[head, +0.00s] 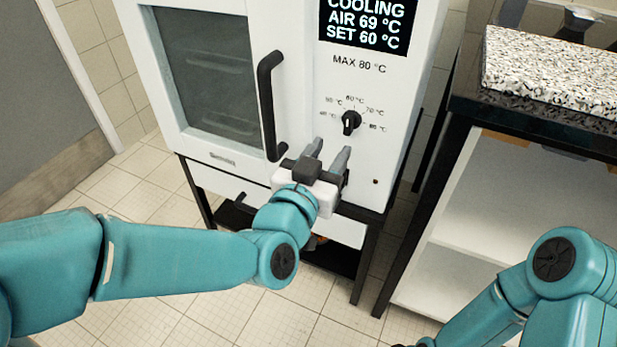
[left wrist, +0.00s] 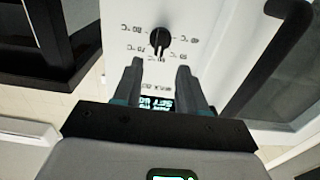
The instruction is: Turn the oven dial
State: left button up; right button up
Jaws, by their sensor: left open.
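The oven dial (head: 351,122) is a small black knob on the white front of the oven (head: 400,115), with temperature marks around it. It also shows in the left wrist view (left wrist: 160,41), upside down, just beyond the fingertips. My left gripper (head: 331,150) is open and empty, its two grey fingers pointing at the panel just below the dial. In the left wrist view the fingers (left wrist: 159,68) stand on either side of the dial's line, apart from it. The display (head: 362,22) reads COOLING, AIR 69 °C, SET 60 °C. My right gripper is out of view.
The black door handle (head: 270,105) stands out just left of the dial and left gripper. The oven rests on a dark stand (head: 366,262). A table with a speckled stone slab (head: 550,72) stands on the right. Tiled floor is free in front.

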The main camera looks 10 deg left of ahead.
pick_arm(q)
jog(key=b+v, duration=0.2)
jog(key=v, duration=0.6)
jog(key=shift+s, duration=0.35)
jog(key=shift+a, duration=0.1)
